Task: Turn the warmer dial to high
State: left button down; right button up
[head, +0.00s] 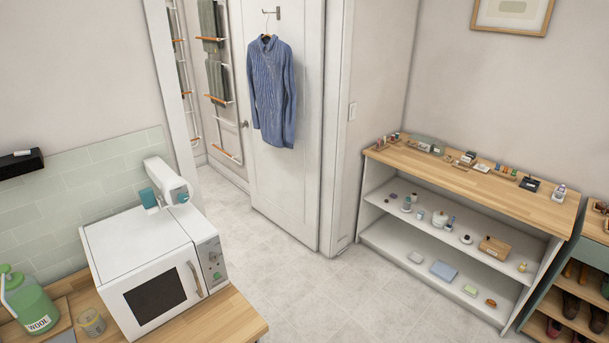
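A white box-shaped warmer (137,240) stands on the wooden counter at the lower left. Its dark-windowed door (155,299) is closed and has a curved handle (195,279). A narrow control panel (212,262) on its right side carries small round knobs, one above another. The panel is seen at a steep angle, so I cannot read the dial's setting or its marks. Neither of my grippers shows in the head view.
A white device with teal parts (167,180) shows behind the warmer. A green WOOL bottle (29,304) and a small jar (91,322) stand left of it. A black wall shelf (20,164) hangs above. The tiled floor (285,285) to the right is clear, before a wood-topped shelf unit (450,180).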

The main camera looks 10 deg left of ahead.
aim_at(214, 257)
jog(key=k+j+u, duration=0.1)
jog(key=u, duration=0.3)
jog(key=j+u, duration=0.2)
jog(key=u, duration=0.15)
jog(key=k+j+u, duration=0.15)
jog(key=u, duration=0.25)
